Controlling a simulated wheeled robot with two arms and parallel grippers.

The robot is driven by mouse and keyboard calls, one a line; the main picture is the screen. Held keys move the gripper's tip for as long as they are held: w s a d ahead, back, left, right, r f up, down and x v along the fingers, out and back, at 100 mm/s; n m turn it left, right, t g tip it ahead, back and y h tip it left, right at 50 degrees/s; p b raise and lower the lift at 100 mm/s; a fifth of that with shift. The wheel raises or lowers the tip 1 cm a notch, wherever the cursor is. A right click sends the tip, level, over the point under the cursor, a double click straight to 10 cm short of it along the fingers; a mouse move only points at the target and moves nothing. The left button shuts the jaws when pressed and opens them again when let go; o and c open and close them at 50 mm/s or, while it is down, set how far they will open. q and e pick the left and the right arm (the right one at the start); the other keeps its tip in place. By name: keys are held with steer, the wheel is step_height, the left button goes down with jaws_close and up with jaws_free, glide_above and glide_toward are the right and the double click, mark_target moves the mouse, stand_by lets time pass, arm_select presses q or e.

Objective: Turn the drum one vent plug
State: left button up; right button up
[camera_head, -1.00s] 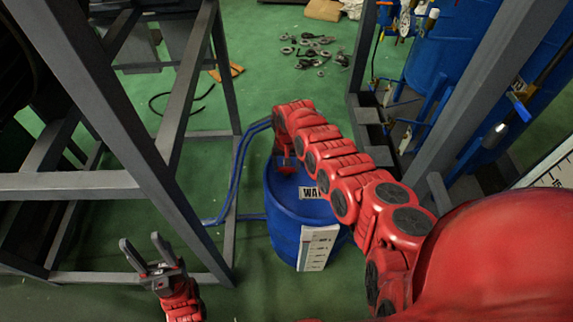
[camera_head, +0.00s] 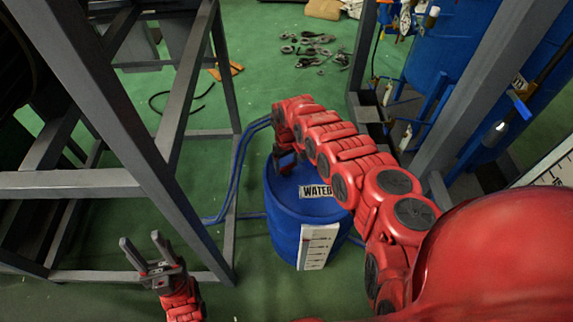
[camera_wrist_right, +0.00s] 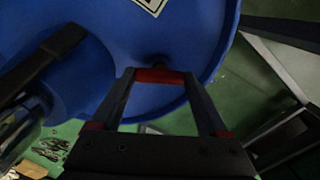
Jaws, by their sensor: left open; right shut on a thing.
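The blue drum (camera_head: 284,222) stands upright on the floor in the head view, with a "WATER" label (camera_head: 317,191) on its top and a white scale strip on its side. My right gripper (camera_head: 286,167) reaches down to the far left part of the drum top. In the right wrist view the right gripper (camera_wrist_right: 160,78) has its fingers on either side of a small red vent plug (camera_wrist_right: 160,75), near the rim of the blue top. The plug is hidden by my arm in the head view. My left gripper (camera_head: 143,243) is open and empty, left of the drum.
A grey metal frame (camera_head: 165,165) stands left of the drum, with blue hoses (camera_head: 238,165) between them. Another grey frame (camera_head: 470,110) and a blue tank (camera_head: 440,50) stand at right. Loose dark parts (camera_head: 310,45) lie on the green floor behind.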

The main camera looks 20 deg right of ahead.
mark_target(287, 166)
stand_by(0.4)
steer(key=o, duration=1.2)
steer(key=shift+o, duration=0.2)
step_height(287, 166, up, 18)
steer(key=p, duration=0.2)
steer(key=shift+f, duration=0.25)
